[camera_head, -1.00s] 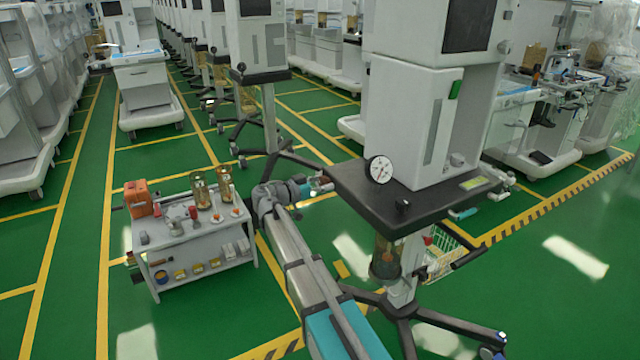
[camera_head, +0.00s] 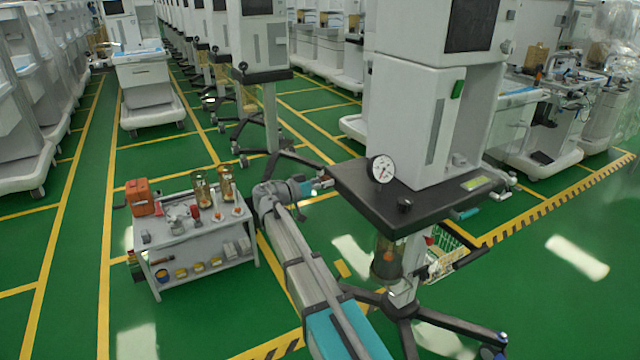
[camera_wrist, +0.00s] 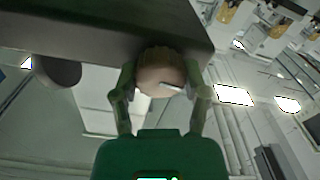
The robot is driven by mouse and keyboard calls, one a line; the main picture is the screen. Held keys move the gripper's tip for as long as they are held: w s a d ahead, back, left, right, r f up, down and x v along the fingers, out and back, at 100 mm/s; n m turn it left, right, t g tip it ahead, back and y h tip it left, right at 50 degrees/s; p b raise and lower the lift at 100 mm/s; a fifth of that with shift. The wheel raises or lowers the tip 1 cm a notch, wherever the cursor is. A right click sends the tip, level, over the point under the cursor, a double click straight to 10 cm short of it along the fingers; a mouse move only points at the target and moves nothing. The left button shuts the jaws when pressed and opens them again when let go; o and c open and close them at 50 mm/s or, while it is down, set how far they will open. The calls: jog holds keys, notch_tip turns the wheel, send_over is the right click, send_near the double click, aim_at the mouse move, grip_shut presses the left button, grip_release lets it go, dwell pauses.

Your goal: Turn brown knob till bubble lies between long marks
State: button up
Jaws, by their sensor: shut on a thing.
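The brown knob (camera_wrist: 162,72), round and beige-brown with a pale streak on its face, sits at the edge of a dark slab in the wrist view. My gripper (camera_wrist: 160,78) has one green finger on each side of it and is shut on it. In the head view my gripper (camera_head: 322,183) is at the left edge of the cart's black shelf (camera_head: 350,186); the knob is too small to make out there. I cannot make out the bubble or the long marks in either view.
A round white dial (camera_head: 381,169) and a small black knob (camera_head: 404,205) are on the black shelf. A grey side table (camera_head: 190,245) with bottles and an orange box (camera_head: 143,196) stands at left. Wheeled legs (camera_head: 440,318) spread below the shelf. Green floor lies between.

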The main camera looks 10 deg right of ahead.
jog(key=n, duration=0.4)
jog(key=shift+s+d, duration=0.1)
jog(key=shift+d, duration=0.15)
jog(key=n, duration=0.5)
jog(key=shift+f, duration=0.1)
jog(key=o, duration=1.1)
jog(key=shift+o, duration=0.2)
jog(key=shift+a, duration=0.1)
jog(key=shift+a, duration=0.1)
